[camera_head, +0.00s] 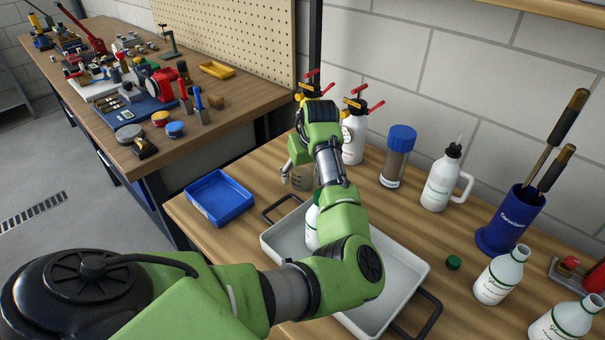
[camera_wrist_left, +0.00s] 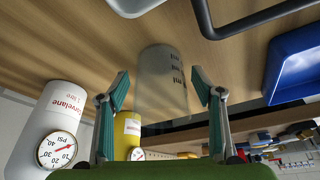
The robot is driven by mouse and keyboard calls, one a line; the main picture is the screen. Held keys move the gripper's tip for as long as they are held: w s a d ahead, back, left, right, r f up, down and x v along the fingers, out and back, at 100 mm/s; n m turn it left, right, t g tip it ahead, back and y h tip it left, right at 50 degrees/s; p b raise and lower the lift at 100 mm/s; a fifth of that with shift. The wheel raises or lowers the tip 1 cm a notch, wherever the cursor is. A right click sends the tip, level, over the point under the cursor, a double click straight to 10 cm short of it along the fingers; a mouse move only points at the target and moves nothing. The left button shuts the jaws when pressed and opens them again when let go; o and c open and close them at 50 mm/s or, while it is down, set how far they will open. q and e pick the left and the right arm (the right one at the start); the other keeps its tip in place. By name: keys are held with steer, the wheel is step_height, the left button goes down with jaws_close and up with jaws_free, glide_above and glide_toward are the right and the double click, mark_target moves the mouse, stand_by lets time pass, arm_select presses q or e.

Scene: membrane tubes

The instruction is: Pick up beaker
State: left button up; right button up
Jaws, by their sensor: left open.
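The beaker (camera_wrist_left: 162,78) is a clear glass cylinder with dark markings, standing on the wooden bench. In the left wrist view it lies between the two spread fingers of my left gripper (camera_wrist_left: 161,95), which is open. I cannot tell whether either finger touches the glass. In the head view the beaker (camera_head: 303,181) shows only in part beside my left gripper (camera_head: 291,174), and my left arm hides some of it. My right gripper is in neither view.
A grey tray (camera_head: 408,272) holding a white bottle (camera_head: 312,228) lies in front, partly under my arm. A blue bin (camera_head: 220,197) is to the left. A blue-capped jar (camera_head: 396,157) and wash bottle (camera_head: 440,182) stand right.

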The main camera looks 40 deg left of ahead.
arm_select(q)
steer(key=shift+w+a+f, duration=0.1)
steer(key=shift+a+f, duration=0.05)
steer(key=shift+f, duration=0.2)
steer(key=c, duration=1.2)
steer(key=shift+r, duration=0.1)
